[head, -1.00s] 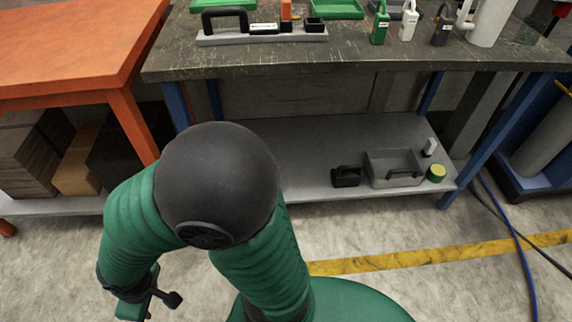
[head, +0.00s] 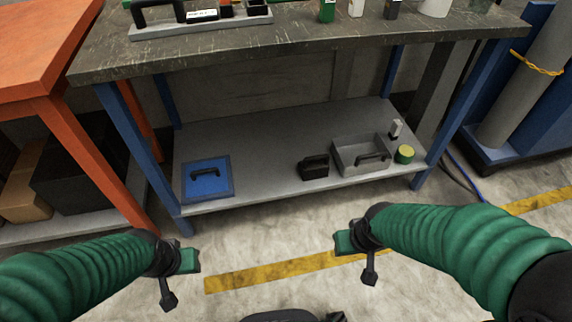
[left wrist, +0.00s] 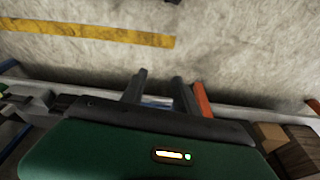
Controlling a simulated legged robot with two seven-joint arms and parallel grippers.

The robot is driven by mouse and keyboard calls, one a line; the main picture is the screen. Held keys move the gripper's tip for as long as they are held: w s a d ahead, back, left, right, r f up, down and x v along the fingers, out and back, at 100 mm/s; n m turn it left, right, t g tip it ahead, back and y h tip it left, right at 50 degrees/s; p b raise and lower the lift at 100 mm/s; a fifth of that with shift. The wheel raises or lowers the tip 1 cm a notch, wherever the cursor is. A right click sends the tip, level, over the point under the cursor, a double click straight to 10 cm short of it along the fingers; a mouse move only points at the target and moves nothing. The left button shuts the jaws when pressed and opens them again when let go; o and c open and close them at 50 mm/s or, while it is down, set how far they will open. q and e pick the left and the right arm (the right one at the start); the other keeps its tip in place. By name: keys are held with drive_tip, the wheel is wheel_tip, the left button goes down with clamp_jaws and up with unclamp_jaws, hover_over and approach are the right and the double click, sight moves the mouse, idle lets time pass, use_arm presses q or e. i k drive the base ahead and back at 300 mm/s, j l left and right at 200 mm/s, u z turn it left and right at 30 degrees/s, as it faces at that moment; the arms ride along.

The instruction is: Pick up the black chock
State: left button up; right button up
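The black chock (head: 314,166) looks like a dark block with a handle on top. It stands near the front of the grey lower shelf, left of a grey tray, in the head view. My left gripper (head: 182,268) is over the floor in front of the shelf, apart from the chock. In the left wrist view its two dark fingers (left wrist: 160,90) are spread with nothing between them. My right gripper (head: 358,248) is also over the floor, below the chock in the picture. Its fingers are too unclear to judge. The chock cannot be made out in the left wrist view.
The lower shelf (head: 260,150) also holds a blue square with a black handle (head: 207,182), the grey tray (head: 345,157) with a black handle, a yellow-green round item (head: 404,154) and a small white item (head: 396,128). The worktop (head: 300,48) overhangs the shelf. Blue legs stand at both sides.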

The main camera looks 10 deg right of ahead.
sight(315, 167)
drive_tip(key=z, duration=0.6)
drive_tip(key=i+l+z, duration=0.15)
drive_tip(key=z, duration=0.25)
drive_tip(key=i+z, duration=0.45)
drive_tip(key=i+j, duration=0.1)
drive_tip(key=j, duration=0.3)
